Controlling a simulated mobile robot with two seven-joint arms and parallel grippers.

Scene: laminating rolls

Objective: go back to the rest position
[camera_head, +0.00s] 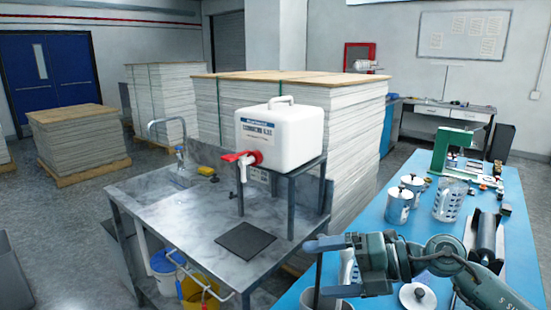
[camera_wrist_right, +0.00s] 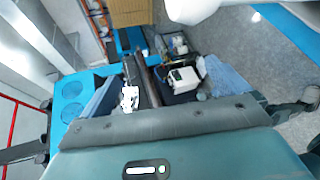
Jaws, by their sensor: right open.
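My right gripper (camera_head: 322,268) reaches in from the lower right in the head view, with its arm over the blue table (camera_head: 300,290). Its two fingers point left and are spread apart, with nothing held between them. They are near the table's left edge, in front of the sink bench. A pale cup or jug (camera_head: 347,262) is partly hidden behind the gripper, and a container (camera_head: 325,302) shows below it. My left gripper is not in view.
A white glue tank (camera_head: 290,140) with a red tap stands on a metal stand over the marble sink bench (camera_head: 190,230). Steel jugs (camera_head: 398,206), a measuring jug (camera_head: 450,200), a white lid (camera_head: 417,297) and a green press (camera_head: 440,150) crowd the blue table. Paper stacks stand behind.

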